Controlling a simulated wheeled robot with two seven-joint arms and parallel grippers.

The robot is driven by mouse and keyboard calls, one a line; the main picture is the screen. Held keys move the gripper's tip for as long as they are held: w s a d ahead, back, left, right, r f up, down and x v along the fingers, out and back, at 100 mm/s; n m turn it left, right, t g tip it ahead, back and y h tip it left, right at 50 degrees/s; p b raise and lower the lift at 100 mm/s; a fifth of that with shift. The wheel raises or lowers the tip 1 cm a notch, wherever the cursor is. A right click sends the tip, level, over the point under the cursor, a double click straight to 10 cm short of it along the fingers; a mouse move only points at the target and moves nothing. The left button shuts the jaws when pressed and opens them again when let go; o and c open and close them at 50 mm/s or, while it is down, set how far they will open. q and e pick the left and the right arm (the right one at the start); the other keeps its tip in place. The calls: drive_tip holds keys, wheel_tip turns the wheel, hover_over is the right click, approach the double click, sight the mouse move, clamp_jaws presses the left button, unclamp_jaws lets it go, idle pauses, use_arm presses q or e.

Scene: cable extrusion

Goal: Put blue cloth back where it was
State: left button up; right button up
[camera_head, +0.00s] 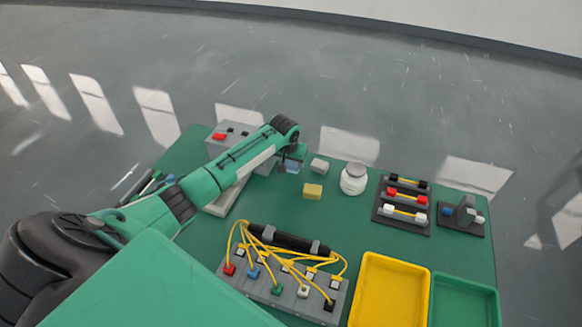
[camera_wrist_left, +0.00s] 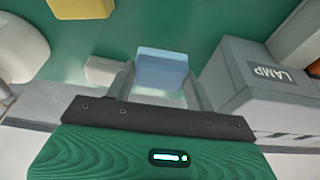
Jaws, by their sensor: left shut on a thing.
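The blue cloth (camera_wrist_left: 162,68) looks like a small pale-blue block. In the left wrist view it sits between the two fingers of my left gripper (camera_wrist_left: 160,88), which is shut on it. In the head view, the left gripper (camera_head: 291,160) is at the far side of the green table, and the blue cloth (camera_head: 292,168) shows just under it. I cannot tell whether the cloth touches the table. My right gripper is not in view.
A white block (camera_head: 319,165), yellow block (camera_head: 313,191) and white jar (camera_head: 354,179) stand right of the gripper. A cable board (camera_head: 290,285), yellow tray (camera_head: 362,300) and green tray (camera_head: 435,310) lie nearer.

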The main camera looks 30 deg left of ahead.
sight(290, 165)
use_arm(q)
drive_tip(key=shift+f, duration=1.5)
drive_tip(key=shift+f, duration=0.1)
drive_tip(key=o, duration=0.9)
drive_tip(key=v, duration=1.2)
drive_tip(key=shift+b, duration=0.3)
